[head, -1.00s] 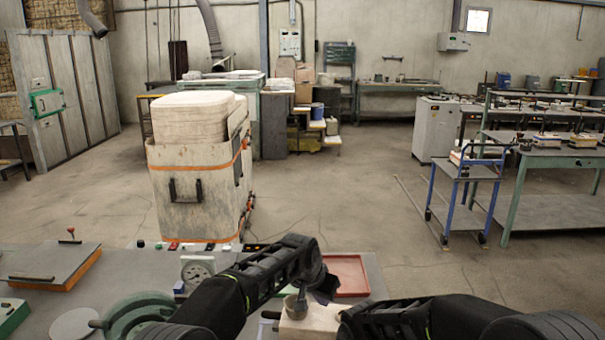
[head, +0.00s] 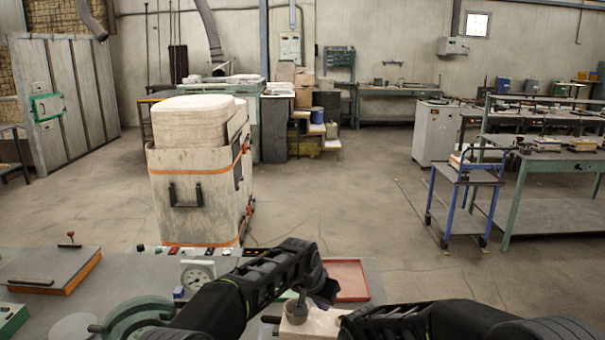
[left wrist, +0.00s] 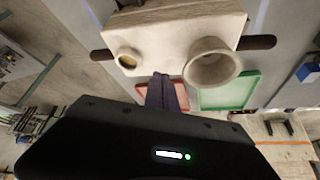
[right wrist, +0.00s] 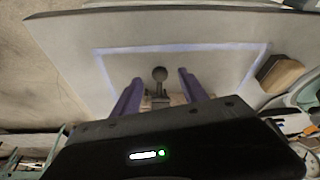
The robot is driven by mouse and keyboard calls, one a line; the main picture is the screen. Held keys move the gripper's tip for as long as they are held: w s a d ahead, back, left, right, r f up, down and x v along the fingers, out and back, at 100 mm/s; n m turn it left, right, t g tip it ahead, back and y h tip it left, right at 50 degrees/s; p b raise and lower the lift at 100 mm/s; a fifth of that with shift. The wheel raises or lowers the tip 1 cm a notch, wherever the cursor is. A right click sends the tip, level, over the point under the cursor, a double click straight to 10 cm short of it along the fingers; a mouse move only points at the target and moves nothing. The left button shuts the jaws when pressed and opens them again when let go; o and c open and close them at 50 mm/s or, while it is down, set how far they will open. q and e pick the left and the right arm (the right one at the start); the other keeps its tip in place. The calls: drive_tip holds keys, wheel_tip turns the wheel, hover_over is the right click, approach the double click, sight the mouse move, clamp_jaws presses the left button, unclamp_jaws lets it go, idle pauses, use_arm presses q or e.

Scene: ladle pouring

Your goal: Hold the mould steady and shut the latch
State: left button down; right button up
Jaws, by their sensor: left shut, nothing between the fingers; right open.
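The mould (head: 308,322) is a pale block at the bottom of the head view, partly hidden by my arms. In the left wrist view the mould (left wrist: 175,40) shows a wide pouring cup (left wrist: 212,64), a small round hole and dark handles at both ends. My left gripper (left wrist: 164,80) is shut and empty, its fingertips close to the mould's side; contact is unclear. My right gripper (right wrist: 155,80) is open in the right wrist view.
A red tray (head: 347,280) lies behind the mould, with a green tray (left wrist: 232,92) beside it in the left wrist view. A dial gauge (head: 197,273) and a green round fixture (head: 138,318) stand left on the bench. A pale line borders the grey bench top (right wrist: 235,65).

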sight(324, 317)
use_arm(q)
drive_tip(key=shift+f, duration=1.2)
idle(0.5)
drive_tip(key=shift+s+f, duration=0.1)
drive_tip(key=shift+f, duration=0.25)
use_arm(e)
drive_tip(key=shift+s, duration=0.1)
